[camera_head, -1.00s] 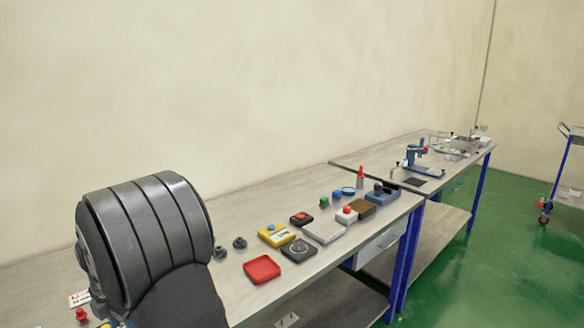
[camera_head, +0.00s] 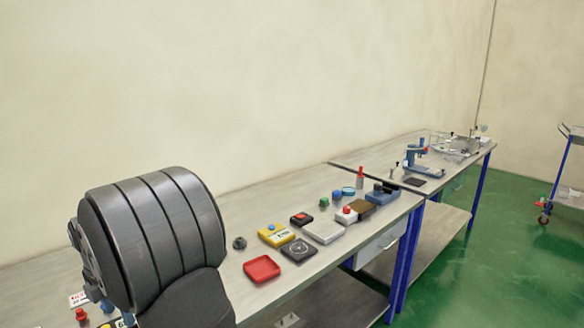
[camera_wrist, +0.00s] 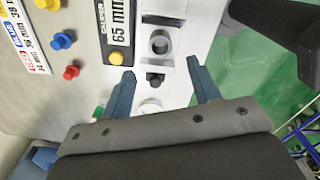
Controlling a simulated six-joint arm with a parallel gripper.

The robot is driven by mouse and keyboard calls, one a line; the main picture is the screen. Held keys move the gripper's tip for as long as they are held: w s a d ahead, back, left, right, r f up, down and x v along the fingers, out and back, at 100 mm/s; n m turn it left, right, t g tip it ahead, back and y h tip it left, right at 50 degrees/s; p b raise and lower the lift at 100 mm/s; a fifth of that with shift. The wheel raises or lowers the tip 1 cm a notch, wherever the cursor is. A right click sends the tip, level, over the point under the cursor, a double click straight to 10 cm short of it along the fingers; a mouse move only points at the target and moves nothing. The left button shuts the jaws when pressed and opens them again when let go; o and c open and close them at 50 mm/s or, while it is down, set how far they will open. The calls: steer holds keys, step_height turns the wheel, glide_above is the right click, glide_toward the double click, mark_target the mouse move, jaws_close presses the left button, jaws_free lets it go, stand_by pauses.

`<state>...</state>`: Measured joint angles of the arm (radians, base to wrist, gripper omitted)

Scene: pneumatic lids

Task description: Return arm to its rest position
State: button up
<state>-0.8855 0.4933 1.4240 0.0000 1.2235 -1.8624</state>
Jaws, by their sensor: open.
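My gripper (camera_wrist: 164,92) shows in the wrist view with its two blue-grey fingers spread apart and nothing between them. In the head view the gripper is out of sight; only my dark grey arm link shows at the lower left, hiding part of the bench.
The bench (camera_head: 330,262) carries a red tray (camera_head: 262,269), a yellow box (camera_head: 276,235), a grey box (camera_head: 323,231) and a black round-dial plate (camera_head: 298,251). A second bench (camera_head: 440,146) with a blue device (camera_head: 417,158) stands farther right. A cart (camera_head: 566,170) is at the far right.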

step_height(320, 180, down, 9)
steer(key=r, duration=0.4)
steer(key=shift+w+d+r, duration=0.15)
steer(key=shift+d+r, duration=0.05)
steer(key=shift+r, duration=0.2)
steer(key=w+d+r, duration=0.4)
steer(key=d+r, duration=0.3)
steer(key=d, duration=0.4)
steer(key=w+a+f+m, duration=0.1)
steer(key=w+a+m, duration=0.1)
steer(key=w+m, duration=0.7)
steer(key=w+a+f+m, duration=0.1)
steer(key=w+f+m, duration=0.1)
steer(key=w+m, duration=0.6)
steer(key=shift+w+a+f+m, duration=0.2)
steer(key=shift+w+a+m, duration=0.2)
steer(key=shift+m, duration=0.2)
